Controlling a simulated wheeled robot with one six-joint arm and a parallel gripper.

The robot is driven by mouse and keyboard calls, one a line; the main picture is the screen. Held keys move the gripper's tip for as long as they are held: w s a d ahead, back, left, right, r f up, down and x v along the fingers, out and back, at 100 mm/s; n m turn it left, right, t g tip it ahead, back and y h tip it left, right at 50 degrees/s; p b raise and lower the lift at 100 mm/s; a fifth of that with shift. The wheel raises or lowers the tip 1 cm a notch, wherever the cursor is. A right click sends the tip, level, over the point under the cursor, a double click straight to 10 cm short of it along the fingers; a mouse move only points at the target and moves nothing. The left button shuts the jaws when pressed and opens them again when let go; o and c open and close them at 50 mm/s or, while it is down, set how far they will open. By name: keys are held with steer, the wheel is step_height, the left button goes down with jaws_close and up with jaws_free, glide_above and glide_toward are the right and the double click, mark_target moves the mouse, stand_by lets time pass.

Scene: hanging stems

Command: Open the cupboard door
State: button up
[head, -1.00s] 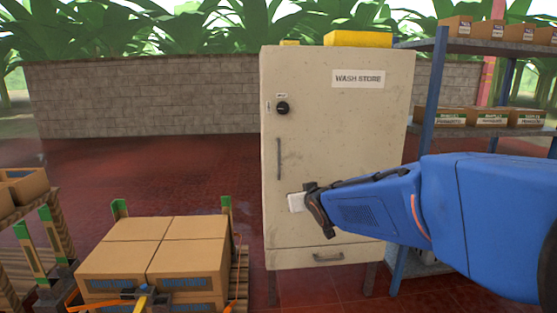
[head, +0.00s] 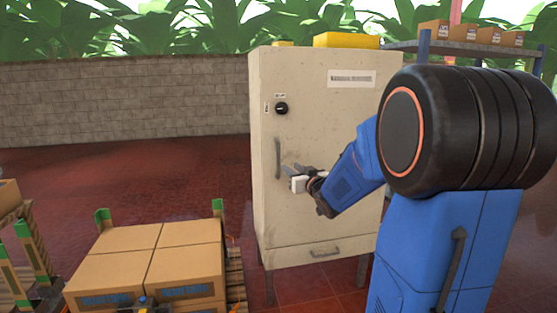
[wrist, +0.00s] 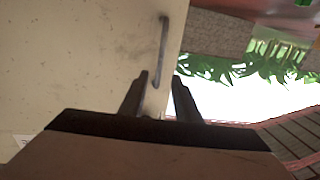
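The cream cupboard (head: 345,120) stands upright with its door looking shut. Its dark vertical door handle (head: 278,158) is near the door's left edge, below a round black knob (head: 281,108). My gripper (head: 287,171) is beside the lower end of this handle. In the wrist view my gripper (wrist: 160,97) is open, its two dark fingers apart. The handle (wrist: 163,45) runs down toward the gap, with its lower end between or just beyond the fingertips. Contact cannot be told. My arm hides the cupboard's lower right part in the head view.
Stacked cartons (head: 150,262) on a pallet stand at the front left of the cupboard. A shelf rack (head: 470,50) with boxes is behind my arm on the right. A lower drawer handle (head: 325,252) is under the door. Red floor (head: 150,175) is clear left of the cupboard.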

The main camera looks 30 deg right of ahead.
mark_target(279, 159)
steer(key=w, duration=0.8)
steer(key=w+d, duration=0.1)
steer(key=w, duration=0.4)
steer(key=shift+s, duration=0.1)
jaws_close()
